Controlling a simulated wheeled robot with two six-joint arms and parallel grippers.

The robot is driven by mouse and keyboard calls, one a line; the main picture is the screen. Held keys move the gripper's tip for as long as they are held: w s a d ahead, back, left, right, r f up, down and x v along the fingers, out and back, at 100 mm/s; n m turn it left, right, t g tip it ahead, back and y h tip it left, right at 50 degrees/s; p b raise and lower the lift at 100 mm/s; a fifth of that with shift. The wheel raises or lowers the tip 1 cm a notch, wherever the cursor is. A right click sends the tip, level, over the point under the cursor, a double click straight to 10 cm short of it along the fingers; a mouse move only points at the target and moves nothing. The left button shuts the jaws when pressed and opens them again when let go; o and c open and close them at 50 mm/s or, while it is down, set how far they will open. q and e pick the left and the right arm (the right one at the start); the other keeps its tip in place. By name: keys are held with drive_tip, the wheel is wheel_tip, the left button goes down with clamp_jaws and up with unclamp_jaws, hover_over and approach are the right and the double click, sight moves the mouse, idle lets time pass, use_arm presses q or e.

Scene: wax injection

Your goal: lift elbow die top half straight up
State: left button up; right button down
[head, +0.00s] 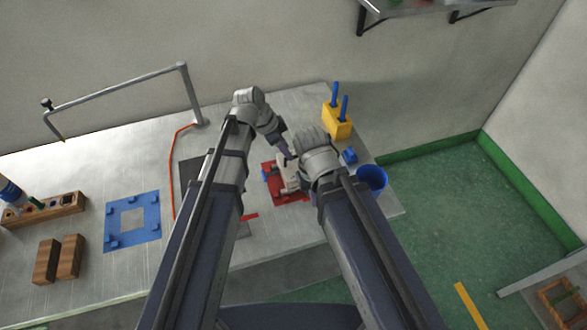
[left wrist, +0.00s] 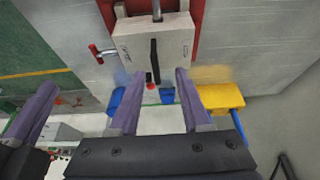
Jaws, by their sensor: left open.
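The elbow die (head: 287,177) is a pale grey block on a red base in the head view, partly hidden by my arms. In the left wrist view the die (left wrist: 153,42) shows a dark slot, a red dot at its near edge and a red-ended handle at its left side. I cannot make out the seam between its halves. My left gripper (head: 289,155) is beside the die; in its wrist view its two purple fingers (left wrist: 158,73) are apart, with nothing seen gripped between them. My right gripper is mostly hidden behind its own wrist in the head view.
A yellow block (head: 337,122) with blue pegs, a small blue block (head: 349,156) and a blue bin (head: 371,179) stand right of the die. A blue frame (head: 132,240), wooden blocks (head: 58,258) and a wooden rack (head: 45,210) are left. A metal post (head: 190,95) stands behind.

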sight(293, 163)
use_arm(q)
drive_tip(key=shift+s+d+b+x, duration=0.1)
drive_tip(key=shift+d+b+x, duration=0.05)
drive_tip(key=shift+b+x, duration=1.1)
drive_tip(key=shift+s+d+b+x, duration=0.1)
drive_tip(key=shift+d+b+x, duration=0.05)
drive_tip(key=shift+b+x, duration=1.1)
use_arm(e)
drive_tip(key=shift+f, duration=2.35)
drive_tip(key=shift+r, duration=0.1)
use_arm(q)
drive_tip(key=shift+p, duration=0.3)
clamp_jaws()
drive_tip(key=shift+d+r, duration=0.1)
